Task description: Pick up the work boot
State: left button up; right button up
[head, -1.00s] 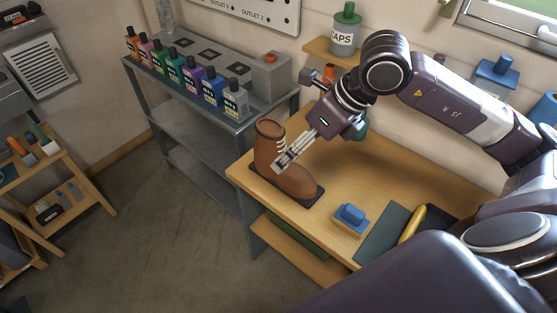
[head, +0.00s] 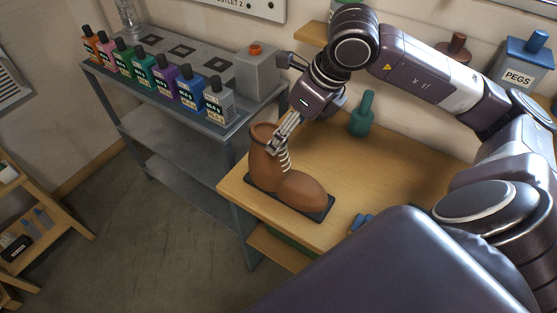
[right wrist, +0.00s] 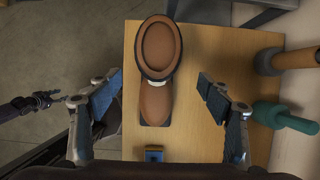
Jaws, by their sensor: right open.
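The brown work boot (head: 270,165) stands upright on a dark mat (head: 318,213) at the left end of the wooden bench. Its toe points to the lower right in the head view. In the right wrist view the boot (right wrist: 157,98) shows from above, with its round top opening toward the far side. My right gripper (head: 279,146) is open at the boot's shaft, just below the rim. In the right wrist view its fingers (right wrist: 159,82) are spread either side of the boot, with gaps. What appears to be my left gripper (right wrist: 45,98) shows small at the left; its opening is unclear.
A grey metal shelf (head: 200,110) with several coloured bottles and a grey box with a red button (head: 255,68) stands left of the bench. A green bottle-shaped object (head: 361,115) stands behind the boot. A blue object (head: 361,222) is partly hidden near the front.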

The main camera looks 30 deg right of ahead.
aim_at(286, 142)
notch_tip(286, 142, down, 2)
jog(key=shift+b, duration=0.45)
jog(key=shift+w+f+b, duration=0.15)
jog(key=shift+f+b, duration=0.15)
jog(key=shift+w+f+b, duration=0.1)
jog(key=shift+f+b, duration=0.3)
jog(key=shift+f, duration=0.05)
jog(key=shift+p+x, duration=0.3)
jog(key=shift+x, duration=0.6)
jog(key=shift+w+a+f, duration=0.15)
jog(key=shift+a+f, duration=0.05)
jog(key=shift+f, duration=0.15)
jog(key=p+x, duration=0.2)
jog(key=x, duration=0.3)
jog(key=shift+a, duration=0.15)
pick_arm(q)
jog(key=shift+w+f, duration=0.2)
jog(key=shift+w, duration=0.1)
pick_arm(e)
jog(key=shift+w+r, duration=0.1)
jog(key=shift+r, duration=0.05)
grip_shut()
